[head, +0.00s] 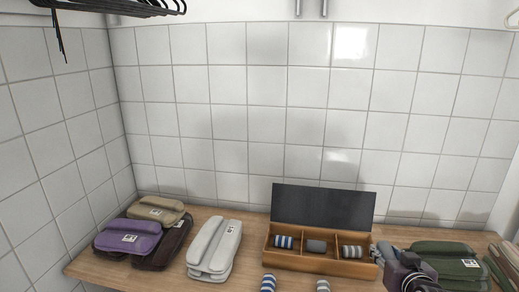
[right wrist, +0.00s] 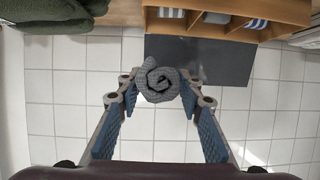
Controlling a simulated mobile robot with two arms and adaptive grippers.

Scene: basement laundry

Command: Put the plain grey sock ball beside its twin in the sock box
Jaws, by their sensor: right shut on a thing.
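The sock box (head: 315,265) is an open wooden box with three compartments and a raised dark lid (head: 322,205). Its left compartment holds a blue-and-white striped sock ball (head: 283,242). The middle one holds a plain dark grey sock ball (head: 316,246), the right one a grey-and-white striped ball (head: 352,252). My right gripper (head: 388,254) is at the box's right end in the head view. In the right wrist view it is shut on a plain grey sock ball (right wrist: 160,82), its rolled spiral end showing. My left gripper is out of view.
A blue striped sock ball (head: 268,283) and a grey striped one (head: 323,286) lie in front of the box. Folded light grey cloth (head: 214,248) and purple cloth (head: 128,238) lie to the left, green towels (head: 450,262) to the right. A tiled wall stands behind.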

